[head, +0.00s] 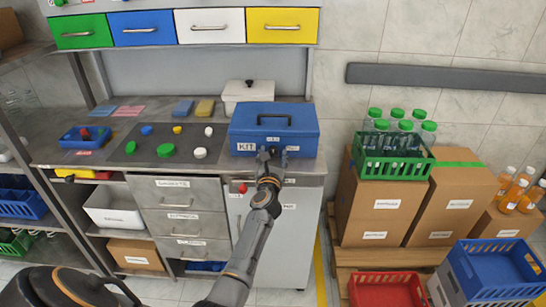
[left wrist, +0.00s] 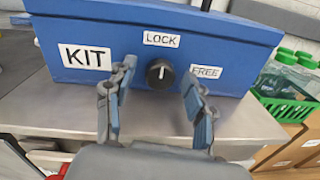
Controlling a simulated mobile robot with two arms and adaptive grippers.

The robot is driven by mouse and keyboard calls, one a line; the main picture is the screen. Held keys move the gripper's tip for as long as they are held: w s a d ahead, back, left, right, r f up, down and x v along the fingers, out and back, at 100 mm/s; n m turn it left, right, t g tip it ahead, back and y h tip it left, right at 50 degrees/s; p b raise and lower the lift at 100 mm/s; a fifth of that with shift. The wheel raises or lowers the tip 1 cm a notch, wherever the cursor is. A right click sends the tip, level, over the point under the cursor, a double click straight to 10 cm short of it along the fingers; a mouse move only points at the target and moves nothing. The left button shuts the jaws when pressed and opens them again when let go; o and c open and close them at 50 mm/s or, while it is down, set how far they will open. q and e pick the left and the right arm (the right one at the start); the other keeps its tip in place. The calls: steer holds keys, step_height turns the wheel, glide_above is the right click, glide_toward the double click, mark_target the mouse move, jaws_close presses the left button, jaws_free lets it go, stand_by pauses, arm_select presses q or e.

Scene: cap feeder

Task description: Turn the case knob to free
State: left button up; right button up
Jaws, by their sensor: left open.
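The blue kit case (head: 275,120) sits on the right end of the workbench with its lid shut. Its front face fills the top of the left wrist view (left wrist: 100,30). The black round knob (left wrist: 160,72) is on that face, and its white mark looks upright, towards the LOCK label (left wrist: 161,39). The FREE label (left wrist: 206,72) is to its right. My left gripper (head: 272,156) is in front of the case. In the left wrist view its open fingers (left wrist: 159,80) stand either side of the knob, with gaps visible. The head view hides the knob behind the gripper.
The workbench (head: 110,117) holds a dark mat (head: 145,153) with coloured caps to the left of the case. A white box (head: 248,95) stands behind the case. A green crate of bottles (head: 393,166) sits on cartons to the right.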

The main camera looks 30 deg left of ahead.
arm_select(q)
steer(key=shift+c, duration=0.6)
jaws_close()
